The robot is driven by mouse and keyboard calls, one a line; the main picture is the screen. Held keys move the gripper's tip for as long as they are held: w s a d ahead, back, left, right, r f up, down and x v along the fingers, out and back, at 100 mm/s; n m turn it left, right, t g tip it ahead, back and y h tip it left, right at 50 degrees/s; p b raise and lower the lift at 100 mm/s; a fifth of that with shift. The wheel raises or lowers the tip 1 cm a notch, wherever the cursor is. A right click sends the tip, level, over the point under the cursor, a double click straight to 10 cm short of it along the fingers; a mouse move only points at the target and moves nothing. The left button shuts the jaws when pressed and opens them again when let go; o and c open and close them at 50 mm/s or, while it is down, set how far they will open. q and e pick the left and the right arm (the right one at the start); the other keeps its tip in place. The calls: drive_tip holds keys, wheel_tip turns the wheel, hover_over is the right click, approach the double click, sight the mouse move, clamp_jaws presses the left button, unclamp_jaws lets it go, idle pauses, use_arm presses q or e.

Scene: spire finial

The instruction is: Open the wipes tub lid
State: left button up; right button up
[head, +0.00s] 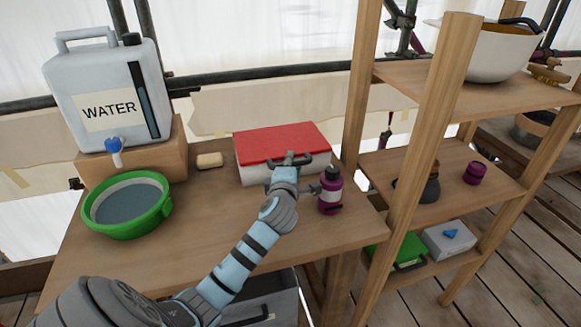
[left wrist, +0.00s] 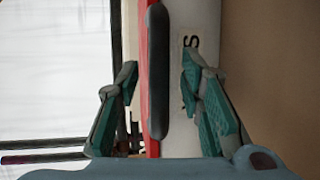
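The wipes tub (head: 255,175) is a white box with a red lid (head: 275,141) on the wooden table. The lid lies flat and closed. A dark bar handle (head: 312,162) sits at the lid's front edge. My left gripper (head: 288,163) is at this handle. In the left wrist view my left gripper (left wrist: 157,85) is open, with one green-padded finger on each side of the dark handle (left wrist: 157,60) and a gap to each. The red lid edge (left wrist: 152,148) and the white tub wall (left wrist: 190,20) with a printed letter show behind. My right gripper is not in view.
A purple bottle (head: 330,195) stands close right of my left gripper. A soap bar (head: 209,160), a green basin (head: 128,230) and a water jug (head: 100,90) on a wooden block are to the left. A wooden shelf (head: 420,180) rises at the right. The table's front left is clear.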

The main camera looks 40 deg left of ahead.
use_arm(q)
drive_tip(key=shift+w+a, duration=0.15)
drive_tip(key=shift+w, duration=0.05)
drive_tip(key=shift+c, duration=0.5)
clamp_jaws()
